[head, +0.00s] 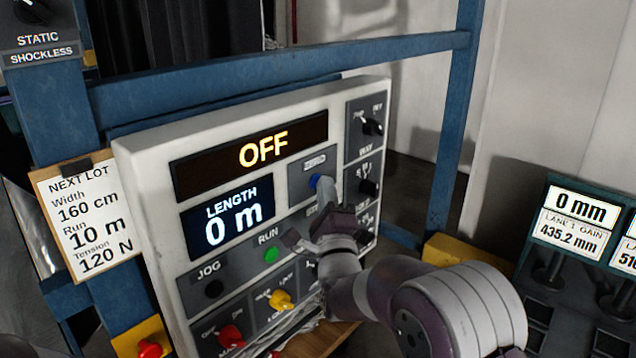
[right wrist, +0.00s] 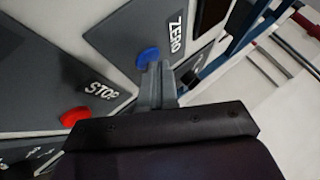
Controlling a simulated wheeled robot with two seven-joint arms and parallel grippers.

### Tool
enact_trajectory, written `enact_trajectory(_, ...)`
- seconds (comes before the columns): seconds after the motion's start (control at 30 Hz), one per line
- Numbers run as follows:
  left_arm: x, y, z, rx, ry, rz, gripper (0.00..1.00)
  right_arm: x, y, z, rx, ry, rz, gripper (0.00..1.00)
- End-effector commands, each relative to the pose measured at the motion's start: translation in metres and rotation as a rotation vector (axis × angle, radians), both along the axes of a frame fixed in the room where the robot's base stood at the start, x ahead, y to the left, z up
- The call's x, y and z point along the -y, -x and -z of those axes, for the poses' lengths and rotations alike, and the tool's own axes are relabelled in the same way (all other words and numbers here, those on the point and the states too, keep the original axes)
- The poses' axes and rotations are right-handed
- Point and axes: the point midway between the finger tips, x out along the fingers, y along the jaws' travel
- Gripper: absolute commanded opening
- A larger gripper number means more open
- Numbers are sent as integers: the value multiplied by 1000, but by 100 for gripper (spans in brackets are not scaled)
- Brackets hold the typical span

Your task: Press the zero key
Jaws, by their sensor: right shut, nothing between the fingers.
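The zero key is a round blue button (head: 315,181) under the label ZERO on the white control panel (head: 140,165). It also shows in the right wrist view as a blue button (right wrist: 147,57). My right gripper (head: 324,184) is shut and empty, its fingertips at the blue button. In the right wrist view the fingertips (right wrist: 158,68) overlap the button's lower right edge; I cannot tell whether they touch it. The LENGTH display (head: 232,222) reads 0 m and the display above it (head: 262,150) reads OFF. My left gripper is not in view.
A green RUN button (head: 270,254), a black JOG button (head: 213,289), and yellow (head: 281,299) and red (head: 231,336) knobs sit lower on the panel. A red STOP button (right wrist: 75,116) lies near the fingers. A blue frame (head: 270,70) surrounds the panel.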

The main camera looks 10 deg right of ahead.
Motion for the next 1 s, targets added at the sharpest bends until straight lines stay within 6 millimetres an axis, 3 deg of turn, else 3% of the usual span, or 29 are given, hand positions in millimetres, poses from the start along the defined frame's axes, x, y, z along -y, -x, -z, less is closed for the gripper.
enact_trajectory(0.77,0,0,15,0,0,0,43,12,15,0,1,0,0,0)
enact_trajectory(1.0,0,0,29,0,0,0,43,26,33,2,2,-1,1,0)
